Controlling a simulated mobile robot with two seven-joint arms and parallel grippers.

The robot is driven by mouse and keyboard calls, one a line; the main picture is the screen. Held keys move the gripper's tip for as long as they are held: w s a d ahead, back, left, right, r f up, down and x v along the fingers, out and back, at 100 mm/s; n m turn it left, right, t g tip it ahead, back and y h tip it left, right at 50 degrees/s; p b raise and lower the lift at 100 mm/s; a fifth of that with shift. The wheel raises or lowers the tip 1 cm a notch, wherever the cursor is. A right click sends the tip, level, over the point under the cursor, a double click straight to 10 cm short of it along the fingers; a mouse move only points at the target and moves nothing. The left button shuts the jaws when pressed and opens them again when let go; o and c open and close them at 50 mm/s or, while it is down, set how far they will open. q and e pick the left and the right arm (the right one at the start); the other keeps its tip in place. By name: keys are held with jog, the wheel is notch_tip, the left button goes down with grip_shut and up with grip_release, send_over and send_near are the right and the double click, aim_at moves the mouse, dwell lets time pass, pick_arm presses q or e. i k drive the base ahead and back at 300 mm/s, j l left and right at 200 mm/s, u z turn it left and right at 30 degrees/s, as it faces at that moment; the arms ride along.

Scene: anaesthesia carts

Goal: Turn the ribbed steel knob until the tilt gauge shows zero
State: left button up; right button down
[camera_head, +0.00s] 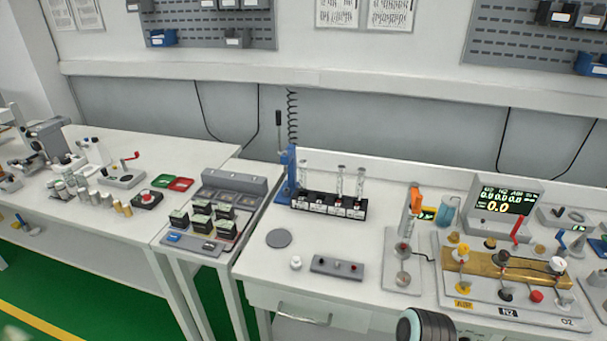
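I cannot single out a ribbed steel knob with certainty at this size. A brass manifold (520,273) on the right of the bench carries several small knobs, including a dark one (503,257) and a pale round one (558,264). A black display (505,201) behind it shows green rows and a larger yellow 0.0; its labels look like gas names, and I cannot tell whether it is the tilt gauge. A small green readout (427,214) sits by an orange-topped stand (415,200). Neither of my grippers is in view.
A dark rounded part, probably my arm, shows at the bottom edge. A grey button box (337,267), white knob (296,263) and grey disc (279,238) lie on the white bench. A black rack with glass tubes (329,206) and a blue lever press (288,175) stand behind.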

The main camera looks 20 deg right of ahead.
aim_at(403, 278)
jog(key=z, duration=1.35)
